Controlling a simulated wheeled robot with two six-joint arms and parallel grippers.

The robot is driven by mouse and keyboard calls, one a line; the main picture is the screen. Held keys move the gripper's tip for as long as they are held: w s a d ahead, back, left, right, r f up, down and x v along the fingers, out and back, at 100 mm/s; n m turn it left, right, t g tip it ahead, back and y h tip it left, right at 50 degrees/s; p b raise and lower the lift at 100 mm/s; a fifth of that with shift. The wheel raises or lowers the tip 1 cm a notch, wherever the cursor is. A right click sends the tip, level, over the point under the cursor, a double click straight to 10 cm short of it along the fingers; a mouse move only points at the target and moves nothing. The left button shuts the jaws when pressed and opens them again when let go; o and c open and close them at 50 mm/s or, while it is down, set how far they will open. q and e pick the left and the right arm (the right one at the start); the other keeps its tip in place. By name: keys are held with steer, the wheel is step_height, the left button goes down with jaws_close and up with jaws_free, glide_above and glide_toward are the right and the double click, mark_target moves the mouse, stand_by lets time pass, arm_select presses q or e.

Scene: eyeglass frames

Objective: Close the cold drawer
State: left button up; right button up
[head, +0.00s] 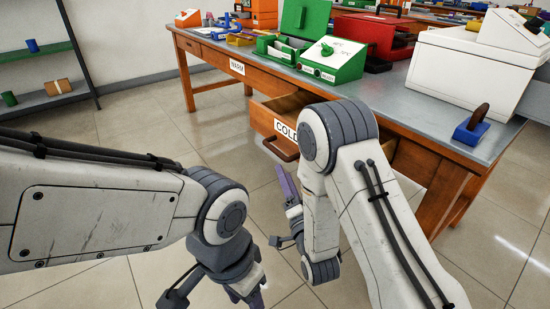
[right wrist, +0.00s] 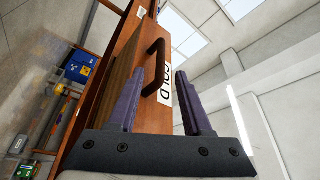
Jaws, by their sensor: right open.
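The cold drawer (head: 262,118) is pulled out from the front of the wooden bench. Its front has a white COLD label (head: 286,131) and a dark handle (head: 280,150). My right arm covers part of the drawer in the head view. My right gripper (head: 291,196) has purple fingers and is in front of the drawer, below the handle in the picture. In the right wrist view the right gripper (right wrist: 160,112) is open and empty, with the handle (right wrist: 154,66) beyond its fingertips. My left gripper (head: 250,288) is low at the bottom edge, partly cut off.
The bench (head: 400,95) carries a green device (head: 330,60), a red case (head: 370,38), a white box (head: 465,70) and a blue block (head: 471,134). A WARM label (head: 237,67) marks the bench front further left. The tiled floor beside the bench is clear.

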mark_target(274, 148)
steer(key=b+x, duration=0.1)
steer(key=x, duration=0.9)
steer(key=shift+w, duration=0.1)
steer(key=shift+c, duration=0.3)
jaws_close()
stand_by(0.9)
